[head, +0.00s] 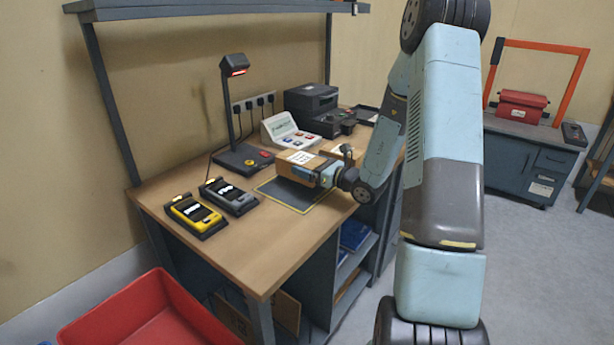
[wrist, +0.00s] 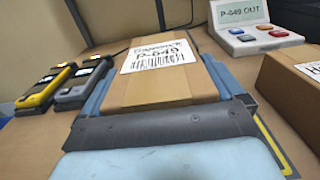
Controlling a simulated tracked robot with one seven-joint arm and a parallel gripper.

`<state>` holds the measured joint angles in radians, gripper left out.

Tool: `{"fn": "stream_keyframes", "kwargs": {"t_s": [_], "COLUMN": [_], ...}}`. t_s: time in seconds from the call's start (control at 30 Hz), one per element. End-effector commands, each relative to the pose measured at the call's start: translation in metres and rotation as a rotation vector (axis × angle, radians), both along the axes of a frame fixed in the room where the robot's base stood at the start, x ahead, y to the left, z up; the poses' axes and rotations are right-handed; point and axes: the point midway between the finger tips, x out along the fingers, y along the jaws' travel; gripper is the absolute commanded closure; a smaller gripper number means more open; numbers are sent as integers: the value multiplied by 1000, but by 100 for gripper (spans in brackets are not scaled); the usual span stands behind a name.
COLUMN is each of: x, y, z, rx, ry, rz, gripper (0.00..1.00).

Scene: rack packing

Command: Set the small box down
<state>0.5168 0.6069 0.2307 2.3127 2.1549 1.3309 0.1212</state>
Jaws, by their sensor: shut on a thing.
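A small brown cardboard box (head: 290,164) with a white label is at my gripper, over the dark mat (head: 293,193) with a yellow border on the wooden table. In the wrist view the box (wrist: 180,85) shows its label reading P-649 with a barcode. My gripper (head: 307,170) is shut on the box, with its blue fingers along the box's two sides. The wrist view also shows the gripper (wrist: 165,105). The box is low over the mat; I cannot tell whether its underside touches.
A second brown box (wrist: 292,95) stands close on the right. A button panel (head: 290,133) reads P-649 OUT in the wrist view. A lamp-like scanner (head: 240,155), yellow handheld (head: 195,214) and grey handheld (head: 228,196) stand left. The table's front left is clear; a red bin (head: 150,318) is below.

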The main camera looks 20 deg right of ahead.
Motion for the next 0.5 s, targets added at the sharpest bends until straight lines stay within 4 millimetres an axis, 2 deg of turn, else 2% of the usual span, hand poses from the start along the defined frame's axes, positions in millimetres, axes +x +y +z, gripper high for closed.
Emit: {"fn": "stream_keyframes", "kwargs": {"t_s": [0.17,0.4,0.5], "x": [5,6,6], "y": [1,1,1], "z": [-6,-32,-38], "rx": [1,1,1], "ry": [-1,2,-1], "rz": [0,0,-1], "gripper": [45,45,45]}}
